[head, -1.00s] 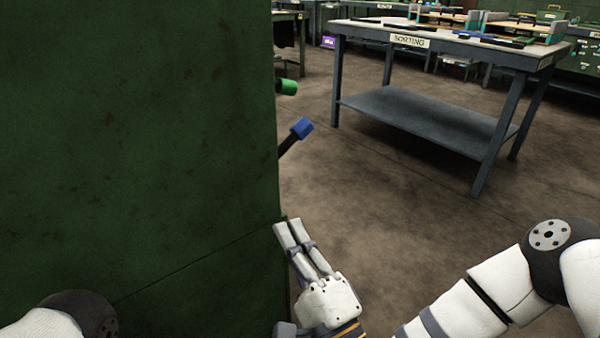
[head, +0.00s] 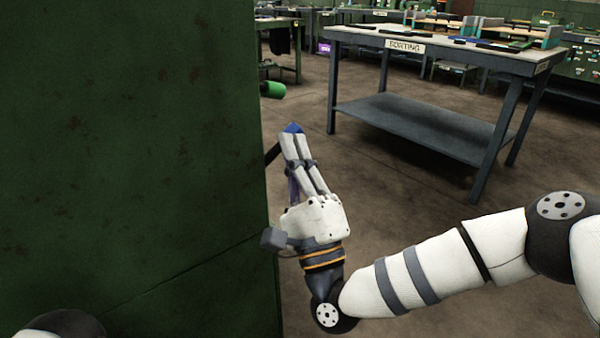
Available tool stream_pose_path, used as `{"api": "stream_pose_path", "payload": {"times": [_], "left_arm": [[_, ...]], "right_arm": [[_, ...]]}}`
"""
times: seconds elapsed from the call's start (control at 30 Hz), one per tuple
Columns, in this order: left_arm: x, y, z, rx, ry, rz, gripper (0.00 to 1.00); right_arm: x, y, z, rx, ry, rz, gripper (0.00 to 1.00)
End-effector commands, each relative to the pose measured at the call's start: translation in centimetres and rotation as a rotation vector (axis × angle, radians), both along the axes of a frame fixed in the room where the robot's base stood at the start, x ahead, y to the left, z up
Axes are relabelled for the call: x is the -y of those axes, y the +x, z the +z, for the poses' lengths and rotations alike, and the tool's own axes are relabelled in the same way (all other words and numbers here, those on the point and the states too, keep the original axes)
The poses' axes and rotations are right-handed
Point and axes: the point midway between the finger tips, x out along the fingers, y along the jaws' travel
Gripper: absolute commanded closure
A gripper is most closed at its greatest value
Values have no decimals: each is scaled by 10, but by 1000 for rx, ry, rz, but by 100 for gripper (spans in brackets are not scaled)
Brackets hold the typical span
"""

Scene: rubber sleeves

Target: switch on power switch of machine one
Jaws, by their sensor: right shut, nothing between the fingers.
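A green machine cabinet (head: 130,150) with a worn face fills the left of the head view. A green-tipped handle (head: 272,90) sticks out past its right edge. Below it is a lever with a blue tip (head: 293,128), mostly hidden behind my right gripper's fingers. My right gripper (head: 293,139) is shut and empty, pointing up, with its fingertips in front of the blue tip. I cannot tell whether they touch it. No label naming machine one shows. My left gripper is out of the picture.
A grey table marked "SORTING" (head: 405,46) stands at the back right, with trays and dark bars on top. More benches stand behind it. The brown floor (head: 400,190) between the cabinet and the table is clear.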

Motion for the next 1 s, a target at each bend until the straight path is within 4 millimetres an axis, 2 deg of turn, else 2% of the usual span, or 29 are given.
{"api": "stream_pose_path", "payload": {"times": [0.2, 0.37, 1.0], "left_arm": [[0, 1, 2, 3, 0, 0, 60], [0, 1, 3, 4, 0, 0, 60], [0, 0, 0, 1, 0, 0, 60]], "right_arm": [[-10, 31, 30, 3, -1, -1, 100], [-13, 44, 41, 0, -1, -1, 100], [-13, 48, 44, 23, -34, -2, 100]]}}
